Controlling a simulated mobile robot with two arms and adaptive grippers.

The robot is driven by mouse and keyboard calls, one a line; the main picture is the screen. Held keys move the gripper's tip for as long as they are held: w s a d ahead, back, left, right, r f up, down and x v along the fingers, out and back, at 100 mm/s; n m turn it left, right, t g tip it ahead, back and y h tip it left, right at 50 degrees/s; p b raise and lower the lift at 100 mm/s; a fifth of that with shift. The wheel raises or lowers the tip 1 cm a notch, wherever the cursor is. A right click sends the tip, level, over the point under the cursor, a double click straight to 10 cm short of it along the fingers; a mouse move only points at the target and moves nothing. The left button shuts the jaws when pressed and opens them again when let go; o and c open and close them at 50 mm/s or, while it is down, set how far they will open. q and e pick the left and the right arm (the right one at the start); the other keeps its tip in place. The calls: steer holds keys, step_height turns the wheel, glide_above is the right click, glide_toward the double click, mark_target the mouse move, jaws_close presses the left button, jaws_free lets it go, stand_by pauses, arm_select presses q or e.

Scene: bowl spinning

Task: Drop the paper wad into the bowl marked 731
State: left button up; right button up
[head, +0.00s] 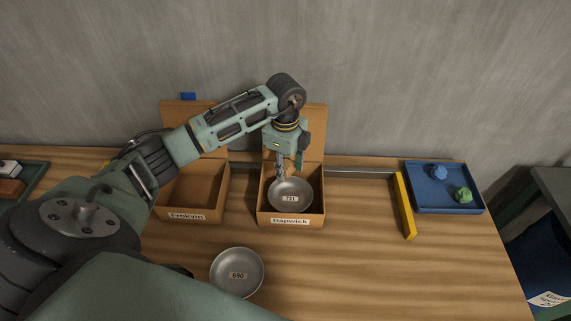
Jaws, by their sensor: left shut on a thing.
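A silver bowl marked 731 (291,199) is inside the open cardboard box labelled Dapwick (263,213). My left gripper (281,175) points down at the bowl's back rim and is shut on it; the fingertips are small and partly hard to make out. A blue crumpled wad (439,172) and a green crumpled wad (463,195) lie apart in a blue tray (425,199) at the right. Another silver bowl, marked 690 (237,272), stands on the table in front of the boxes. My right gripper is out of view.
A second open cardboard box (193,187) stands left of the Dapwick box and looks empty. A yellow bar (404,206) lies left of the blue tray. A dark green tray (36,180) with blocks is at the far left. The table's front right is clear.

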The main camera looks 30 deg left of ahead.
mark_target(286, 176)
arm_select(q)
steer(key=shift+f+b, duration=1.55)
steer(key=shift+f, duration=0.8)
steer(key=o, duration=0.9)
steer(key=shift+c, duration=0.2)
steer(key=shift+r, duration=0.15)
step_height(286, 176, up, 12)
steer(key=shift+f, duration=0.1)
